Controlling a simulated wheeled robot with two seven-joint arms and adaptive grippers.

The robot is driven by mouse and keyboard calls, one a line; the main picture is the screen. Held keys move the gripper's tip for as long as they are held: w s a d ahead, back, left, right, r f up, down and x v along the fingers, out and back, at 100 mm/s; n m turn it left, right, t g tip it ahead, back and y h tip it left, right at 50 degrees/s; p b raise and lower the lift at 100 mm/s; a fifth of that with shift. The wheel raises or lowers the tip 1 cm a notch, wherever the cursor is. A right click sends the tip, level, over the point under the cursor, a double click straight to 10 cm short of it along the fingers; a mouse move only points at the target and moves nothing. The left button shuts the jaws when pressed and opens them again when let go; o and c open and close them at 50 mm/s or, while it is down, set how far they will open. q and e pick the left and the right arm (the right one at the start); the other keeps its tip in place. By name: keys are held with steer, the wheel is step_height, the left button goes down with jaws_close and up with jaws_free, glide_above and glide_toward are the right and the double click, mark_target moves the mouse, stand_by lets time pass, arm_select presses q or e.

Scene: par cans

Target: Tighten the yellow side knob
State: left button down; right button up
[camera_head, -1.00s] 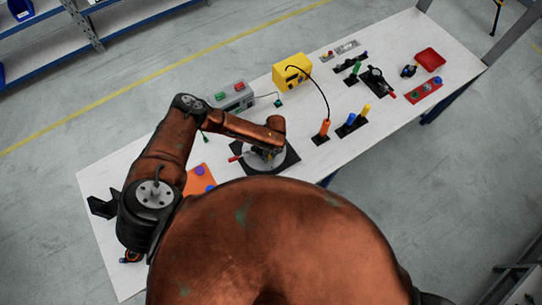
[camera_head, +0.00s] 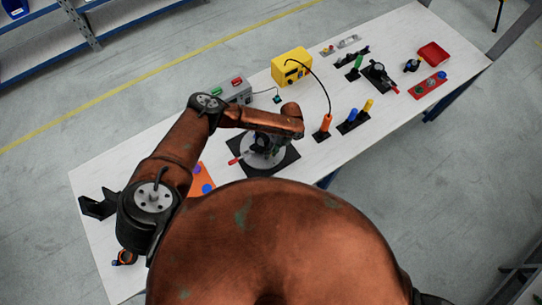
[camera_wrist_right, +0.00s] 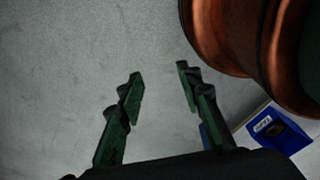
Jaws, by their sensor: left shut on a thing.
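A round grey fixture (camera_head: 252,163) sits on a black square base (camera_head: 287,165) on the table, and a red handle (camera_head: 236,161) sticks out at its left. My left gripper (camera_head: 264,150) is at the top of this fixture, under my bent wrist, and is shut. The yellow side knob is hidden by the gripper and wrist, so its grip on the knob does not show clearly. My right gripper (camera_wrist_right: 162,82) is open and empty in the right wrist view, above the grey floor.
A grey box with red and green buttons (camera_head: 237,91) and a yellow box (camera_head: 291,66) stand behind the fixture. An orange peg (camera_head: 325,123) and blue and yellow pegs (camera_head: 368,105) stand to its right. An orange plate (camera_head: 201,180) lies to its left.

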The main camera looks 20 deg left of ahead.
arm_select(q)
steer(key=b, duration=0.2)
steer(key=g+y+b, duration=0.1)
steer(key=b, duration=0.1)
steer(key=shift+w+a+f, duration=0.1)
steer(key=shift+w+f, duration=0.25)
steer(key=shift+r+g+y+b, duration=0.15)
steer(key=shift+g+y+b, duration=0.2)
steer(key=shift+b, duration=0.55)
steer(key=shift+r, duration=0.2)
steer(key=c, duration=1.8)
jaws_free()
steer(key=shift+g, duration=0.25)
steer(key=shift+c, duration=0.2)
steer(key=shift+o, duration=0.9)
steer(key=shift+s+f, duration=0.1)
arm_select(e)
step_height(320, 180, down, 7)
steer(key=w, duration=0.1)
steer(key=shift+w+d+r, duration=0.2)
steer(key=shift+d, duration=0.1)
